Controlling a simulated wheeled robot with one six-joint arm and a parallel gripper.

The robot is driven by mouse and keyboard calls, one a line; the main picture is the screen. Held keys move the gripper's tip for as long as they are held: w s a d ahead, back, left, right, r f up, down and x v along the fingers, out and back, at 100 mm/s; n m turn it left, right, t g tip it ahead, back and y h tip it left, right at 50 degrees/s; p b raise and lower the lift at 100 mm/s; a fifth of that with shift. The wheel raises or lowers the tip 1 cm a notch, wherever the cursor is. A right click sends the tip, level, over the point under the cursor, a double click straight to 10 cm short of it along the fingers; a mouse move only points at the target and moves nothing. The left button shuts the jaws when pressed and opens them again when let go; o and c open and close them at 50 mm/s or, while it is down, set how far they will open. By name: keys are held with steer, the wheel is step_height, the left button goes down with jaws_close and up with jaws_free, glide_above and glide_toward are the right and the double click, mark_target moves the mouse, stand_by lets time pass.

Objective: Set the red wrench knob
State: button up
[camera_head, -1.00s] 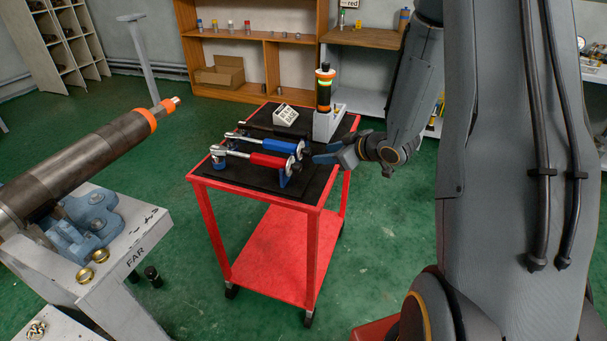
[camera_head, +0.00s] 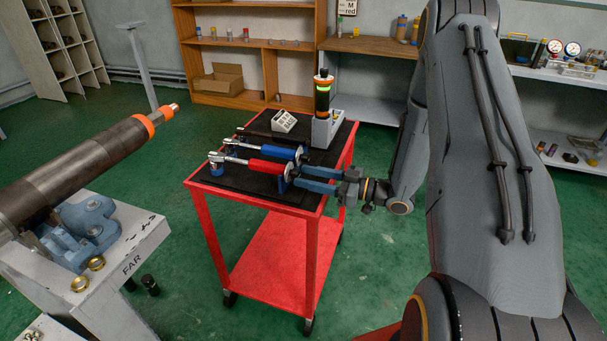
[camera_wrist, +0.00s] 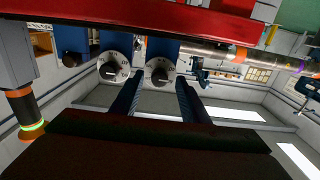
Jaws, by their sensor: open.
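The red wrench (camera_head: 265,165) lies in its holder on the near side of the cart top, beside a blue wrench (camera_head: 278,148). The red wrench's knob (camera_wrist: 161,72) faces my gripper in the wrist view, which looks upside down. It has a dark grip on a pale marked dial; I cannot read its setting. My gripper (camera_head: 300,177) is open and empty at the right end of the red wrench. In the wrist view its fingers (camera_wrist: 160,84) appear either side of that knob; I cannot tell if they touch it.
The blue wrench's knob (camera_wrist: 114,70) is close beside. A large pipe (camera_head: 75,170) in a vise stands left.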

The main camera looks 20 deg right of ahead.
steer(key=shift+x, duration=0.9)
jaws_close()
steer(key=shift+m, duration=0.3)
steer(key=m+p, duration=0.1)
steer(key=m, duration=0.2)
steer(key=shift+m, duration=0.4)
steer(key=m+p, duration=0.1)
steer(key=m, duration=0.3)
steer(key=m+p, duration=0.1)
steer(key=m, duration=0.4)
steer(key=shift+r, duration=0.1)
steer(key=m, duration=0.4)
steer(key=shift+s, duration=0.1)
steer(key=shift+m, duration=0.3)
